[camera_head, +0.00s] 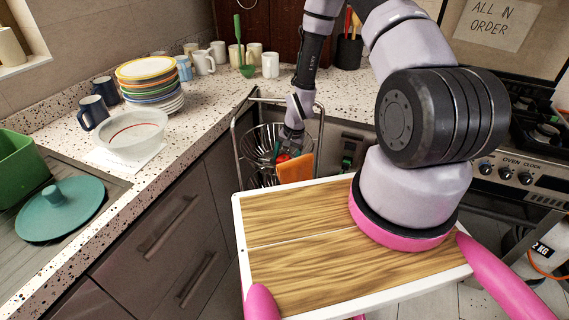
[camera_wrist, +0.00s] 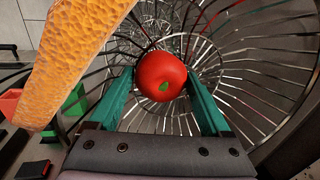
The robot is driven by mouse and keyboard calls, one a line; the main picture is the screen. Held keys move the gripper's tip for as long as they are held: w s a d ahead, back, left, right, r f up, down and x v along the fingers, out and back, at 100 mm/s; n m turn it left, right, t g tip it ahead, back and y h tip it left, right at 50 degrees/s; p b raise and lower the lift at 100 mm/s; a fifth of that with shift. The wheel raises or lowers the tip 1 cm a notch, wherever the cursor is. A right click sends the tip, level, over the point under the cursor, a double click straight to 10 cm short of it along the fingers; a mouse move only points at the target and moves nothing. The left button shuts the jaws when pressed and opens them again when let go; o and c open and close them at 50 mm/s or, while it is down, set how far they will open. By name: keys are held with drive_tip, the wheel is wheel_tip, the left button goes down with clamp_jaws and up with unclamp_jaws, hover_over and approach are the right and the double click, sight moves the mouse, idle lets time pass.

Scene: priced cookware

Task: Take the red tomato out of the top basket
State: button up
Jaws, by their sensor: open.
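The red tomato (camera_wrist: 161,76) lies in the top wire basket (camera_wrist: 240,85), in the upper middle of the wrist view. It has a small green mark on its near side. My gripper (camera_wrist: 160,92) is open, with one green finger on each side of the tomato. Whether the fingers touch it I cannot tell. In the head view the tomato (camera_head: 283,158) shows as a small red patch under my gripper (camera_head: 284,150), mostly hidden. The basket (camera_head: 262,140) hangs in a metal stand beside the counter.
An orange, porous-looking block (camera_wrist: 70,60) stands close on the left in the wrist view, and it also shows in the head view (camera_head: 295,168).

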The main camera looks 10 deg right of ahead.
sight(286, 157)
drive_tip(key=c, duration=1.1)
drive_tip(key=v, duration=0.3)
drive_tip(key=a+v, duration=0.1)
drive_tip(key=v, duration=0.2)
drive_tip(key=w+v, duration=0.1)
drive_tip(key=v, duration=0.2)
drive_tip(key=shift+a+r, duration=0.3)
drive_tip(key=shift+r, duration=0.3)
drive_tip(key=shift+v, duration=1)
drive_tip(key=shift+w+a, duration=0.15)
